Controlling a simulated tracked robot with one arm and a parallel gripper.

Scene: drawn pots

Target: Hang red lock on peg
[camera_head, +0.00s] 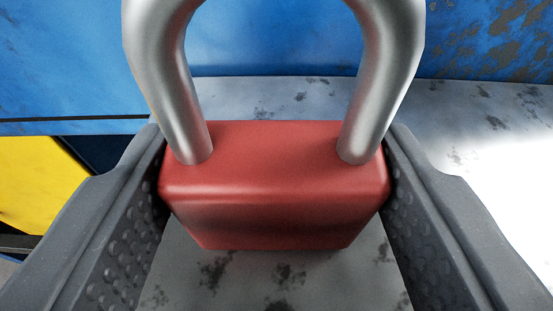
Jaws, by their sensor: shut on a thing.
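The red lock (275,190) fills the middle of the view, with its thick silver shackle (168,85) pointing up and out of the top of the frame. My gripper (274,195) has its two grey dimpled fingers on the left and right sides of the red body and is shut on it. The lock is upright. Whether its underside touches the surface below cannot be told. No peg can be made out in this view.
A grey, dark-spotted surface (285,275) lies below and behind the lock. A worn blue wall or panel (275,40) stands behind it. A yellow part (38,180) shows at the left edge beside a dark gap. The grey surface at right (500,160) looks clear.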

